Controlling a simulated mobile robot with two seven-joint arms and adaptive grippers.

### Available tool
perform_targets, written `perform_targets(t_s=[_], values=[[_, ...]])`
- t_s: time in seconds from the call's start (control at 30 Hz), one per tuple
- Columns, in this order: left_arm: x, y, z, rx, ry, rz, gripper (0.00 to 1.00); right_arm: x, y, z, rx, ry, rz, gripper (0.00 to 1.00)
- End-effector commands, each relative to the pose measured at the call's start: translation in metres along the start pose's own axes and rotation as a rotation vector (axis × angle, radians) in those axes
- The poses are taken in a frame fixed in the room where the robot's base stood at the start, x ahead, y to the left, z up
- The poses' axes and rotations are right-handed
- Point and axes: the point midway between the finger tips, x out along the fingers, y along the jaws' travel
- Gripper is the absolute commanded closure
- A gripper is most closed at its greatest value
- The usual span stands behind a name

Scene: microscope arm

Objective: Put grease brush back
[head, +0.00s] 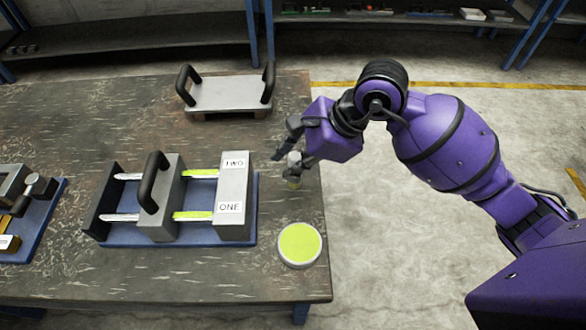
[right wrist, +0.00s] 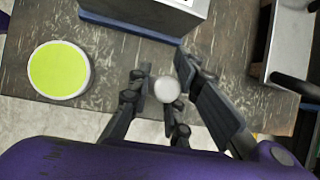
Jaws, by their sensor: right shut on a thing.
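The grease brush (head: 293,168) shows as a small pale, upright piece near the table's right edge, and its round white top (right wrist: 167,90) shows in the right wrist view. My right gripper (head: 295,155) is shut on it, with the fingers around it in the right wrist view (right wrist: 160,92). I cannot tell whether its lower end touches the table; its bristles are not clear. A round tin of yellow-green grease (head: 299,243) stands in front of the brush, and shows at left in the right wrist view (right wrist: 59,70). My left gripper is out of view.
A fixture on a blue base (head: 195,238) holds grey blocks labelled ONE and TWO, with green-coated rods, left of the brush. A grey plate with two black handles (head: 230,93) lies behind. Another blue-based device (head: 45,222) is at far left. Bare tabletop (head: 270,275) surrounds the tin.

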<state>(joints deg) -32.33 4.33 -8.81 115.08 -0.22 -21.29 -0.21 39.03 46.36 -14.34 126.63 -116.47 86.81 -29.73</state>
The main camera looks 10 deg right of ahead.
Motion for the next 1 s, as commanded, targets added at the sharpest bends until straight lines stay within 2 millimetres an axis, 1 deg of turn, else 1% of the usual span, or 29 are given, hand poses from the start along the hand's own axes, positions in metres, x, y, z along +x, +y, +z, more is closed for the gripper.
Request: perform_targets(t_s=[0.03, 0.1, 0.17, 0.4, 0.57, 0.6, 0.7, 0.73, 1.0], values=[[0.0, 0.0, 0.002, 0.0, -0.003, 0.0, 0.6, 0.009, 0.002, -0.005, 0.006, -0.001, 0.004, 1.0], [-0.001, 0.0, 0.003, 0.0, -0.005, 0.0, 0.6, 0.018, 0.004, -0.01, 0.005, -0.001, 0.004, 1.0], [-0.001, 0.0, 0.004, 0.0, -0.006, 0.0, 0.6, 0.024, 0.005, -0.014, 0.004, 0.0, 0.002, 1.0], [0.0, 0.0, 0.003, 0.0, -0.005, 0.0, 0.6, 0.025, 0.004, -0.015, 0.001, -0.001, -0.001, 1.0], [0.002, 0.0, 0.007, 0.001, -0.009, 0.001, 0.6, 0.029, 0.005, -0.017, 0.001, 0.0, 0.001, 1.0], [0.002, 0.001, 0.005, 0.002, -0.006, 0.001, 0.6, 0.029, 0.005, -0.017, 0.002, 0.0, 0.0, 0.78], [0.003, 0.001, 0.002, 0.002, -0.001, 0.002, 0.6, 0.028, 0.005, -0.017, 0.001, 0.0, 0.0, 0.65], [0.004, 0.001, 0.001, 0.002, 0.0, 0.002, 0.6, 0.028, 0.005, -0.017, 0.001, 0.0, 0.0, 0.63], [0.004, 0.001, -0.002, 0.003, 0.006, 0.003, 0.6, 0.028, 0.005, -0.016, 0.001, 0.0, 0.0, 0.63]])
